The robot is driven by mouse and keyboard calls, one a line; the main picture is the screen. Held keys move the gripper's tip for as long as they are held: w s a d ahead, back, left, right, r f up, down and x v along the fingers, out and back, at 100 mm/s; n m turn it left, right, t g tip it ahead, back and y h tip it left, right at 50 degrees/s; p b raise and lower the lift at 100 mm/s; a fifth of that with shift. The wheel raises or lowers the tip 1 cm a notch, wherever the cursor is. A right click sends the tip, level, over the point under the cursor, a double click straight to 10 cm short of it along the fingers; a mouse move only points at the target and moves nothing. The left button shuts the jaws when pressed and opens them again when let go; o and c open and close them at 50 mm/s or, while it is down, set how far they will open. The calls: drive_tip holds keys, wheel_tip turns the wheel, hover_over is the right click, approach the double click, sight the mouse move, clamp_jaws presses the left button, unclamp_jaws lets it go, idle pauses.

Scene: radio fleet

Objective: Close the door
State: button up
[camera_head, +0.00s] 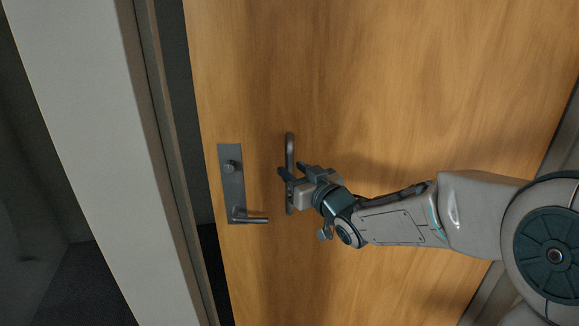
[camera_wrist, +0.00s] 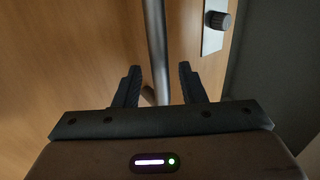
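The wooden door (camera_head: 390,90) fills most of the head view and stands ajar, with a dark gap between its left edge and the frame. A vertical metal pull handle (camera_head: 290,150) is on the door; it also shows in the wrist view (camera_wrist: 155,45). Left of it is a metal plate with a lock knob and a lever handle (camera_head: 250,219). My gripper (camera_head: 283,173) is at the pull handle. In the wrist view my gripper's fingers (camera_wrist: 160,85) are apart, with the bar between or just beyond them. I cannot tell whether they touch it.
A pale door frame (camera_head: 95,130) stands left of the door's edge. Beyond it at the far left is a dark wall and floor (camera_head: 70,285). The lock knob (camera_wrist: 217,20) shows at the upper right in the wrist view. Another frame strip (camera_head: 560,150) borders the door on the right.

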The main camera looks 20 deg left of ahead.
drive_tip(key=shift+x, duration=1.35)
